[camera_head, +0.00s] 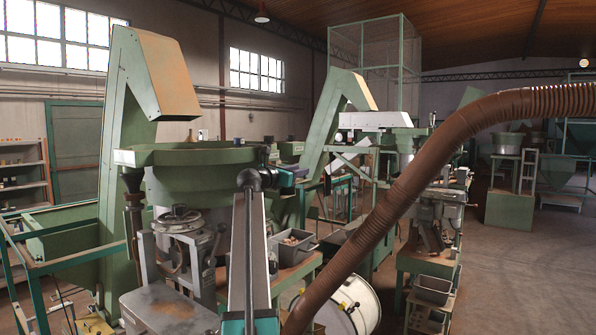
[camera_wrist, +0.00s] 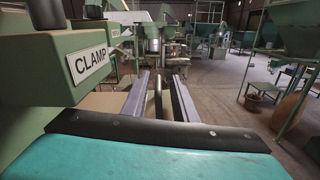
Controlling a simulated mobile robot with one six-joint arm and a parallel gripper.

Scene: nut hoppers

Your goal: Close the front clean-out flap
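I cannot pick out the front clean-out flap for certain in either view. In the head view, a green hopper bowl (camera_head: 195,156) stands at left on a machine with a metal handwheel (camera_head: 180,220). A flat grey metal plate (camera_head: 165,312) juts out low in front of it. In the wrist view, my gripper (camera_wrist: 158,77) points forward with its two grey fingers apart. A green housing with a CLAMP label (camera_wrist: 88,64) is close at left of the gripper.
A thick brown corrugated hose (camera_head: 400,180) arches across the head view's right half. A white drum (camera_head: 350,305) and a grey bin of parts (camera_head: 291,246) are low in the middle. A second machine (camera_head: 435,215) stands farther right. Open floor (camera_head: 535,270) lies at far right.

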